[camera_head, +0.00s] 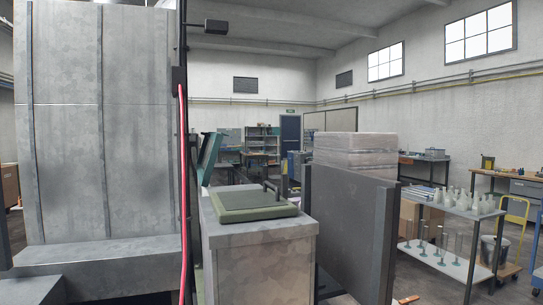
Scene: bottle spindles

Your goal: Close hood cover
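A grey metal cabinet (262,268) stands in the centre foreground. A flat green lid (250,206) with a raised dark handle (271,190) lies on its top and appears level. Behind it on the left, a teal panel (208,158) leans at a tilt; its lower part is hidden by the cabinet. I cannot tell for certain which of these is the hood cover. My gripper is not in view.
A tall grey metal housing (70,130) fills the left. A dark upright panel (347,235) stands right of the cabinet, with a wrapped stack (352,155) behind. A two-level cart (452,205) with several bottles stands right. Some floor shows beyond it.

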